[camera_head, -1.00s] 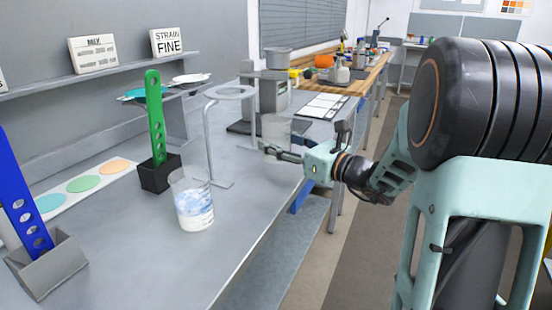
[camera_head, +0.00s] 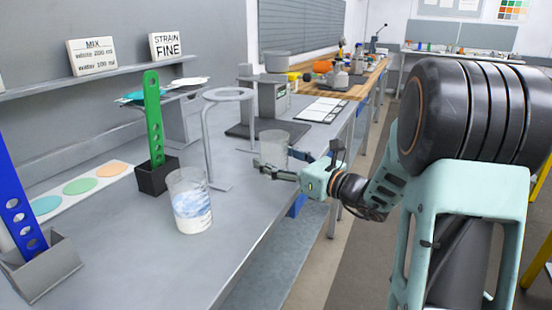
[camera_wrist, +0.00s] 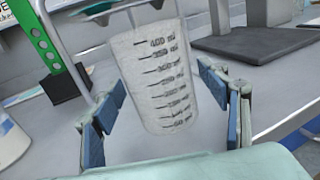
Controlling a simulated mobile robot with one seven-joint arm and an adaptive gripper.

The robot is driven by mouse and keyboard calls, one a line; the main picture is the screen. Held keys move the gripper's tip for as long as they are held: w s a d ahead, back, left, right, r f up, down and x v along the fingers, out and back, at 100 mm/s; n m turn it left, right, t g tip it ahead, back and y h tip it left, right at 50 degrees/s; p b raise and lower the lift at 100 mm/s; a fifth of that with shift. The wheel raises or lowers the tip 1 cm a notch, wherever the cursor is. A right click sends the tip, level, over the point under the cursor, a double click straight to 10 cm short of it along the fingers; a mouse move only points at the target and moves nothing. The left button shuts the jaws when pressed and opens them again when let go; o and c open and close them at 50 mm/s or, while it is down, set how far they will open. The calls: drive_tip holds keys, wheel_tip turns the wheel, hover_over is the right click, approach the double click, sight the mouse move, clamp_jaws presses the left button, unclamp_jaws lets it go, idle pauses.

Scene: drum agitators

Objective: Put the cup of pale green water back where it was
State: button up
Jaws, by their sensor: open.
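A translucent measuring cup (camera_head: 273,146) with dark graduation marks is at the bench's right edge, beyond the ring stand. It looks greyish; I cannot make out pale green water in it. In the wrist view the cup (camera_wrist: 160,75) is between the blue-padded fingers, upright apart from the camera's tilt. My gripper (camera_head: 276,171) is open around the cup's lower part, with a gap showing at the right finger. The cup's base is partly hidden by the gripper in the head view, so its contact with the bench is hard to see.
A second cup (camera_head: 190,203) with whitish-blue contents stands nearer on the bench. A ring stand (camera_head: 210,140) stands left of my gripper. Green (camera_head: 154,120) and blue (camera_head: 17,205) perforated paddles stand in holders. A grey device (camera_head: 270,100) is behind. Bare bench lies in front.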

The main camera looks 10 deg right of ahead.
drive_tip(key=shift+r, duration=0.1)
drive_tip(key=shift+s+d, duration=0.15)
drive_tip(key=shift+d, duration=0.05)
drive_tip(key=p+v, duration=0.2)
drive_tip(key=v, duration=0.9)
drive_tip(key=shift+s, duration=0.25)
drive_tip(key=shift+d, duration=0.1)
